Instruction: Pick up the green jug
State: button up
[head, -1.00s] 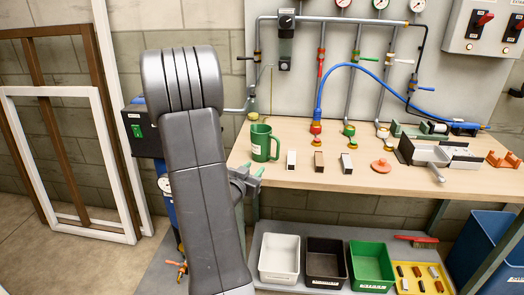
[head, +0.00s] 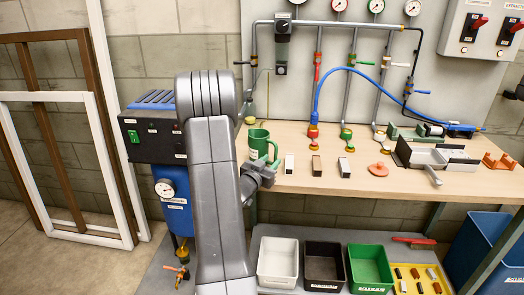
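The green jug (head: 259,142) stands upright near the left end of the wooden bench, its handle on the right side. My gripper (head: 266,170) is at the bench's front left edge, just below and in front of the jug in the picture. It covers the lower part of the jug. Its fingers are small and partly turned away, so I cannot tell whether they are open or touching the jug.
Small white (head: 289,165), brown (head: 316,166) and grey blocks stand right of the jug, then a flat orange piece (head: 378,169). Pipes and valves rise behind. A blue compressor (head: 176,200) stands left of my arm. White, black and green bins sit below.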

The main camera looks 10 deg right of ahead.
aim_at(275, 158)
jog(key=x, duration=0.3)
jog(key=shift+w+d+p, duration=0.15)
jog(key=shift+d+p, duration=0.2)
jog(key=shift+d, duration=0.05)
grip_shut()
jog(key=shift+r, duration=0.1)
